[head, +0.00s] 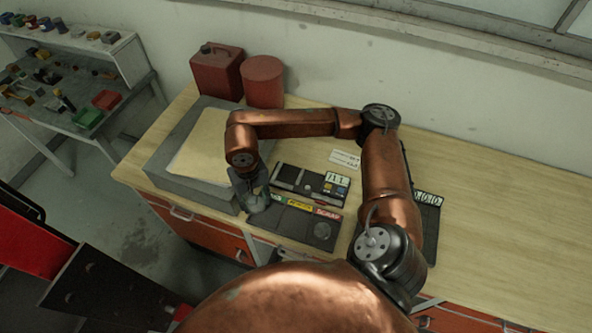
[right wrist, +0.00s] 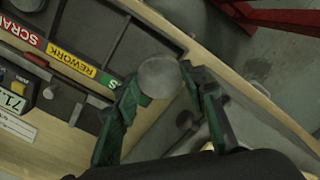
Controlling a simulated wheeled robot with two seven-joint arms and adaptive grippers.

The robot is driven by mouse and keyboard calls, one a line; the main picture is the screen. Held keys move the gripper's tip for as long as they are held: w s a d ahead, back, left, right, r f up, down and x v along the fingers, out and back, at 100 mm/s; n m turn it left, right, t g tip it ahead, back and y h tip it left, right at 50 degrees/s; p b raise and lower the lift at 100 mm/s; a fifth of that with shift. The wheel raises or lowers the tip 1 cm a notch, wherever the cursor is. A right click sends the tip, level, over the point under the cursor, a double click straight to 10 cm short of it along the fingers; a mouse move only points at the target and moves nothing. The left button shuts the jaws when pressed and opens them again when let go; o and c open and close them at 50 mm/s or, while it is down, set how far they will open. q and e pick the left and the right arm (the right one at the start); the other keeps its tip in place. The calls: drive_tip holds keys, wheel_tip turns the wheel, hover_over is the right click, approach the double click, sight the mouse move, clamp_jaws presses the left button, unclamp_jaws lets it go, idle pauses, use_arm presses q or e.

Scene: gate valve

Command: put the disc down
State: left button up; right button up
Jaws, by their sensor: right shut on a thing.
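My right gripper (head: 257,207) is over the left end of the dark sorting tray (head: 290,222), by its green label. In the right wrist view its green fingers (right wrist: 158,82) are shut on a grey round disc (right wrist: 159,77), seen face on. The tray has a green label, partly hidden, a yellow REWORK label (right wrist: 72,62) and a red SCRAP label (right wrist: 19,33). The disc is at the green-labelled end; I cannot tell whether it touches the tray floor. A round dark piece (head: 322,230) sits in the tray's red-labelled section. My left gripper is not in view.
A device with a number display (head: 337,180) stands behind the tray. A grey box with a tan top (head: 200,145) is at left, close to the gripper. A red can (head: 217,72) and red drum (head: 262,82) stand behind.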

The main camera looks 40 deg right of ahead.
drive_tip(key=s+d+r+m+p, duration=0.4)
drive_tip(key=d+m, duration=0.4)
drive_tip(key=m, duration=0.7)
drive_tip(key=s+d+r+m+p, duration=0.1)
drive_tip(key=s+d+r+m, duration=0.55)
drive_tip(key=m, duration=0.95)
drive_tip(key=p, duration=0.4)
hover_over(290, 175)
drive_tip(key=f, duration=1.1)
drive_tip(key=shift+s+f, duration=0.2)
drive_tip(key=shift+f, duration=0.1)
drive_tip(key=shift+w+f, duration=0.3)
drive_tip(key=shift+f, duration=0.1)
wheel_tip(290, 175, down, 3)
drive_tip(key=shift+r+p, duration=0.1)
drive_tip(key=shift+p, duration=0.7)
drive_tip(key=shift+f, duration=0.3)
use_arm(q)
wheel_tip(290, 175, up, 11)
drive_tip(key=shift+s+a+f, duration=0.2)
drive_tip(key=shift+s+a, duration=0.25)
use_arm(e)
drive_tip(key=o, duration=1.5)
